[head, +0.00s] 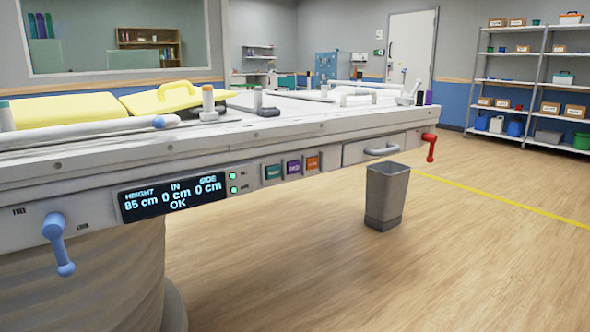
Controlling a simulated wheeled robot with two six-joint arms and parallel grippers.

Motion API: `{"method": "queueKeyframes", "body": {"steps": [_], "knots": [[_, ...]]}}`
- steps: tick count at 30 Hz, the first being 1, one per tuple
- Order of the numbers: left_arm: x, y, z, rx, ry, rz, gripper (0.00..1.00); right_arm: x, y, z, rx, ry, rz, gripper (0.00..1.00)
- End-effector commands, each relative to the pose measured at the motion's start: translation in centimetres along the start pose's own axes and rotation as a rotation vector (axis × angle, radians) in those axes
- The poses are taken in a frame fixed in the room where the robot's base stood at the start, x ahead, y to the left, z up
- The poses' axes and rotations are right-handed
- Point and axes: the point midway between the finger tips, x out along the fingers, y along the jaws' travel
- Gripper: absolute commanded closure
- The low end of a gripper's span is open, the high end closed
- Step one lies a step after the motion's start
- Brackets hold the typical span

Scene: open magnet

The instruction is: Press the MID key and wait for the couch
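The couch (95,160) runs across the left and middle of the head view. Its side panel carries a row of keys: a teal key (273,172), a purple key (293,167) and an orange key (312,162). The purple key's small label seems to read MID; the other labels are too small to read surely. The display (172,196) left of the keys reads HEIGHT 85 cm, IN 0 cm, SIDE 0 cm, OK. Two small green lights (233,183) glow beside it. Neither of my grippers shows.
A blue lever (58,245) sticks out at the panel's left and a red lever (430,146) at its right end. A grey drawer handle (382,150) is between. A grey bin (387,197) stands on the floor. Shelves (533,82) stand at the right wall. Wooden floor is clear at front right.

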Motion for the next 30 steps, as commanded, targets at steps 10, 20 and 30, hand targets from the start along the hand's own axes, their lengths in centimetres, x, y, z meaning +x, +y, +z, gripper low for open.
{"method": "queueKeyframes", "body": {"steps": [10,20,30], "knots": [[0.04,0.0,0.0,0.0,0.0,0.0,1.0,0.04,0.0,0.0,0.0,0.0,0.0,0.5],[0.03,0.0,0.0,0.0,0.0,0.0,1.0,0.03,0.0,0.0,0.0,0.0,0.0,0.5],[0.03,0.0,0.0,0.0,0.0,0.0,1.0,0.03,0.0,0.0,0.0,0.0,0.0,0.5]]}}
